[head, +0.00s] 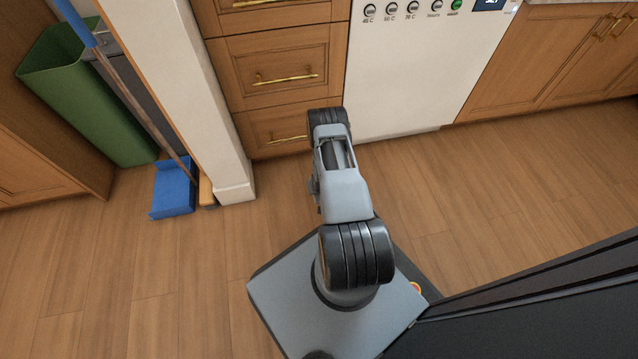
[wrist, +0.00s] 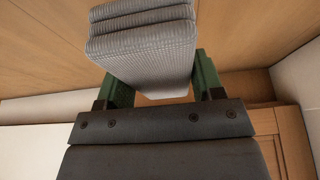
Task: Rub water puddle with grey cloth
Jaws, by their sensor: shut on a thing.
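The grey cloth (wrist: 150,62) is a folded, ribbed grey bundle in the wrist view. My gripper (wrist: 158,85) is shut on it, with one green finger on each side of the cloth. In the head view the gripper and cloth are hidden behind my arm. No water puddle shows in either view.
A white dishwasher (head: 425,65) and wooden drawers (head: 285,75) stand ahead. A white post (head: 200,100), a green bin (head: 85,90) and a blue dustpan (head: 173,188) are at the left. A dark panel (head: 540,310) is at the lower right. The wooden floor (head: 490,200) between is clear.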

